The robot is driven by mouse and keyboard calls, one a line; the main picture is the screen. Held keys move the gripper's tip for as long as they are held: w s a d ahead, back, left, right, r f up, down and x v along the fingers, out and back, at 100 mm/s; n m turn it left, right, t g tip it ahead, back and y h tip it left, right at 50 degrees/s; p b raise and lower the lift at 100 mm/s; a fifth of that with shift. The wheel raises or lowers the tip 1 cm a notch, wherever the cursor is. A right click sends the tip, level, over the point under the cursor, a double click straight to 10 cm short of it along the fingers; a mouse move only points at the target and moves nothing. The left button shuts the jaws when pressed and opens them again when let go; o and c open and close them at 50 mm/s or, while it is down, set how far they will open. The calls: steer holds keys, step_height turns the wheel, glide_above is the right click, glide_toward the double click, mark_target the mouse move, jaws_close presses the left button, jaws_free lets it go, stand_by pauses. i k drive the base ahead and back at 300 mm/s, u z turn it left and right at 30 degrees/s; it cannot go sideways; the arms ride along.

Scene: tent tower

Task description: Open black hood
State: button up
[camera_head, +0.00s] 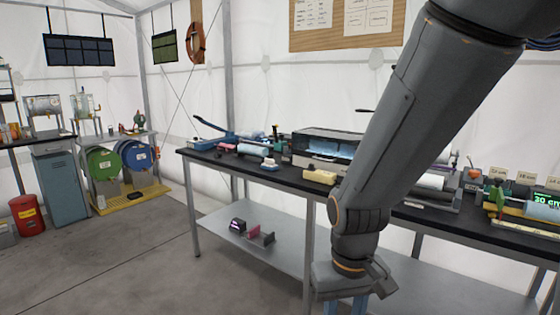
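A box-shaped machine (310,136) with a dark top and a clear front stands on the black-topped table, left of my arm. A pale blue rolled shape shows behind its front. It is the likeliest black hood, but I cannot tell this for sure. Its lid looks lowered, and my arm hides its right end. My gripper (346,304) hangs low at the bottom edge of the picture, in front of the table and well apart from the machine. Its fingers are partly cut off by the frame, so their opening does not show.
The table (196,157) holds several tools and rolls; its lower shelf (215,222) carries small dark and pink parts. Left are a blue-grey cabinet (58,186), red bin (28,214) and reels (101,162). Front-left floor is clear.

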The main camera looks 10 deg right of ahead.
mark_target(341, 145)
steer(key=u, duration=0.25)
steer(key=i, duration=0.6)
steer(key=z, duration=0.85)
steer(key=i, duration=1)
steer(key=z, duration=0.3)
